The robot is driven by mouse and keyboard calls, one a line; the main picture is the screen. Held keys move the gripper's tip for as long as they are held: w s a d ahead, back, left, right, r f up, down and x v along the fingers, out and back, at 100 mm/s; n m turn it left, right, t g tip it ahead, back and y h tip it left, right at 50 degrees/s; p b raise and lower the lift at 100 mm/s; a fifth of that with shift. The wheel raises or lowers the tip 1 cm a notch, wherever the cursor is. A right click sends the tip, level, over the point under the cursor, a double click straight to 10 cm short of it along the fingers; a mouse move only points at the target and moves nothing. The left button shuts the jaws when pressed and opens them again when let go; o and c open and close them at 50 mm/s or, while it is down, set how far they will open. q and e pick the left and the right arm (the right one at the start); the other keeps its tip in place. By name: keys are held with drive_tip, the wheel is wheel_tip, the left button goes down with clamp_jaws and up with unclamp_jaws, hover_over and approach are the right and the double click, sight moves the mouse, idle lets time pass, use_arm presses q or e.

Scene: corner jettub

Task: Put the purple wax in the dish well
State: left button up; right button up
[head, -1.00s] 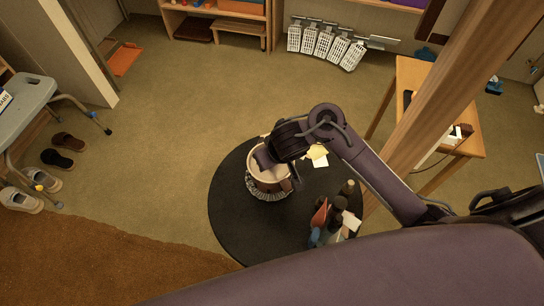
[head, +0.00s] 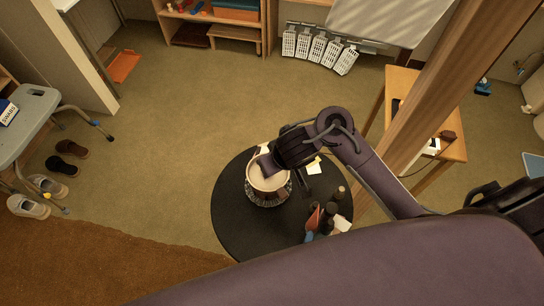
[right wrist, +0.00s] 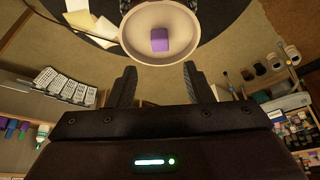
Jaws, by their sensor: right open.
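The purple wax (right wrist: 160,40) is a small purple block. In the right wrist view it sits inside the pale round dish (right wrist: 135,42), apart from my fingers. The dish also shows in the head view as a cream bowl (head: 268,182) on a dark ribbed base; the wax cannot be made out there. My right gripper (right wrist: 160,74) is open, with nothing between its fingers. In the head view it is at the dish's upper rim and hides part of it; I cannot tell whether it touches. My left gripper is not in view.
The dish stands on a round black table (head: 235,215). Small bottles (head: 328,215) and papers (head: 314,167) are on its right side. A wooden post (head: 440,85) rises close to my right arm.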

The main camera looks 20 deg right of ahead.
use_arm(q)
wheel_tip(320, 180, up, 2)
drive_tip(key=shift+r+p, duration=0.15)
drive_tip(key=shift+p, duration=0.55)
use_arm(e)
drive_tip(key=v, duration=0.2)
drive_tip(key=shift+s+r, duration=0.1)
drive_tip(key=shift+r, duration=0.2)
